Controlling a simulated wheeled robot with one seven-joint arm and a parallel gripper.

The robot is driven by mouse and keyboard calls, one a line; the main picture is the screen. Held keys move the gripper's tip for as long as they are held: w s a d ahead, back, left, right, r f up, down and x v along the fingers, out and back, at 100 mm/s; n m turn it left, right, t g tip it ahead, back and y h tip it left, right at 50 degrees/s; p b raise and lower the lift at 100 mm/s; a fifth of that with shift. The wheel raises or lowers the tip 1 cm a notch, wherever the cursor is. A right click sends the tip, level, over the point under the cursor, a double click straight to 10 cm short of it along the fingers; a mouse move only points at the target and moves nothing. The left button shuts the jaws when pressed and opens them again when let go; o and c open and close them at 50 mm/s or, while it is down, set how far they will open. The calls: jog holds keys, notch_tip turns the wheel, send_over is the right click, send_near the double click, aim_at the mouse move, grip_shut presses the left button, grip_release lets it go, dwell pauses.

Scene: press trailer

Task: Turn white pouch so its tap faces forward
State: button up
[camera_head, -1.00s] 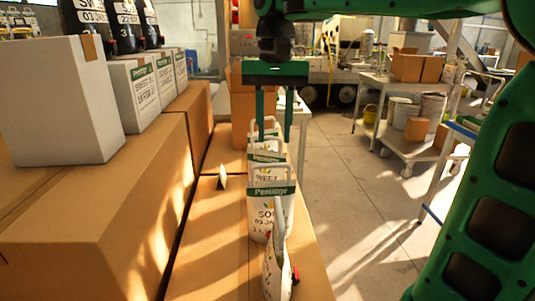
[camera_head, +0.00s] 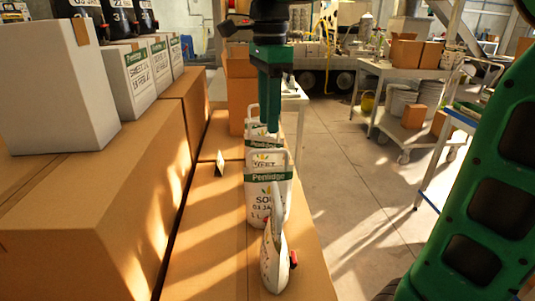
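The nearest white pouch (camera_head: 275,265) stands on the cardboard box top, seen nearly edge-on. Its red tap (camera_head: 293,258) points to the right in the picture. Behind it stand white pouches with green Pentidge bands, the front one (camera_head: 265,195) with its printed face towards me and a loop handle on top. My gripper (camera_head: 272,128) points down above the row, its fingertips overlapping the rear pouches' handles in the picture. Its fingers line up one behind the other, so the gap between them is hidden. I see no pouch hanging from it.
A small folded card (camera_head: 220,164) stands left of the pouches. Large cardboard boxes (camera_head: 110,190) and white cartons (camera_head: 60,95) fill the left. A trolley (camera_head: 408,140) with buckets and boxes stands at the back right. The floor (camera_head: 345,180) right of the row is clear.

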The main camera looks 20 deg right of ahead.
jog(key=shift+m, duration=1.2)
notch_tip(320, 180, down, 10)
grip_shut()
